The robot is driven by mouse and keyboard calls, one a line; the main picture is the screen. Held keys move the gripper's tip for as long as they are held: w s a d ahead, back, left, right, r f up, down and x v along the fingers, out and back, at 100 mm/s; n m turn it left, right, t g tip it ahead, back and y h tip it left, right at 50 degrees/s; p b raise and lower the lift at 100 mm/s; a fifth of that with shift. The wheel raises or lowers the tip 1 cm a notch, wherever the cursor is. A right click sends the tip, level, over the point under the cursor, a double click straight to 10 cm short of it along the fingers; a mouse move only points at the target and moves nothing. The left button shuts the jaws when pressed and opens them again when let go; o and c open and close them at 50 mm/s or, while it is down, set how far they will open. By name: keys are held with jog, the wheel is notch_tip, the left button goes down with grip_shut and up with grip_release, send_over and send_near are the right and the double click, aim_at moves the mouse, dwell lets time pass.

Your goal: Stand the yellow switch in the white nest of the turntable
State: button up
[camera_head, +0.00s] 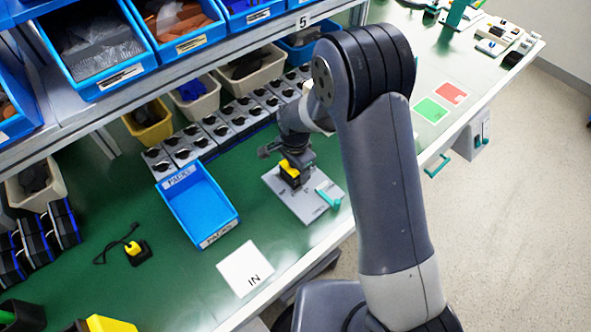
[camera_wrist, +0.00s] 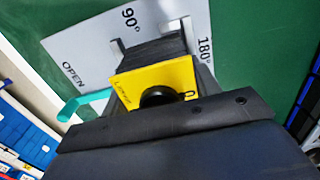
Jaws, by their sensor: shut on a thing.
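The yellow switch (camera_head: 289,171) is held in my gripper (camera_head: 291,164) over the grey plate of the turntable (camera_head: 297,207). In the wrist view the switch's yellow face (camera_wrist: 160,84) has a dark round knob, and its black body reaches toward the plate. My gripper's dark jaws cross below that face. The plate (camera_wrist: 88,62) bears the marks OPEN, 90° and 180°. A teal handle (camera_head: 329,198) is at the plate's right side. The white nest is mostly hidden behind the switch and gripper. I cannot tell whether the switch touches it.
A blue tray (camera_head: 198,205) stands left of the turntable, and a white IN card (camera_head: 246,269) lies in front. Grey boxes with black knobs (camera_head: 215,126) line the back under the bin shelf. A small yellow-and-black switch with a cable (camera_head: 134,250) lies far left. Green table is bare between them.

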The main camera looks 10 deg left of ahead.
jog(key=shift+r+p, duration=1.55)
jog(key=shift+r, duration=1.5)
